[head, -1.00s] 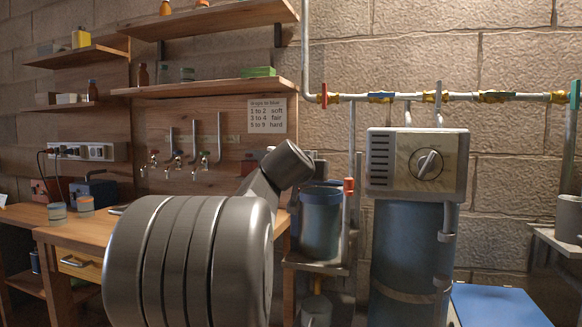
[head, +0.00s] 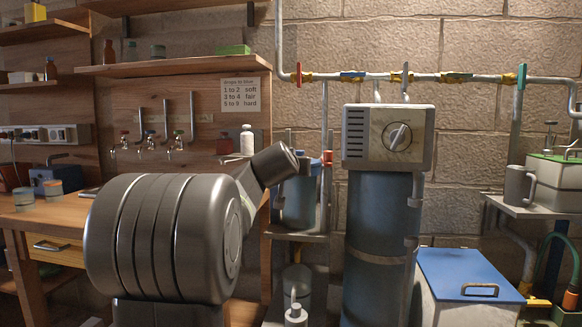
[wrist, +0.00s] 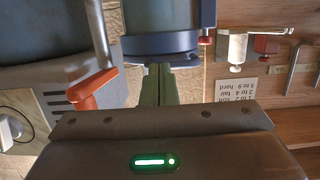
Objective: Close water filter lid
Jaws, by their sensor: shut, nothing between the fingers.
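A blue canister with a darker blue top rim (head: 299,190) stands on a small shelf left of the tall blue tank; I take it as the water filter. My arm's link partly covers it in the head view. In the wrist view, which is upside down, its dark blue rim (wrist: 160,43) lies just beyond my fingers. My gripper (wrist: 158,70) is shut and empty, its green fingertips close to the rim; I cannot tell whether they touch it. Whether the lid is fully down cannot be told. My gripper is hidden in the head view.
A red-handled valve (head: 327,158) stands close right of the canister; a red handle (wrist: 93,92) is near my fingers in the wrist view. The tall blue tank (head: 378,235) and a blue-lidded box (head: 450,262) stand to the right. A wooden bench (head: 60,222) is left.

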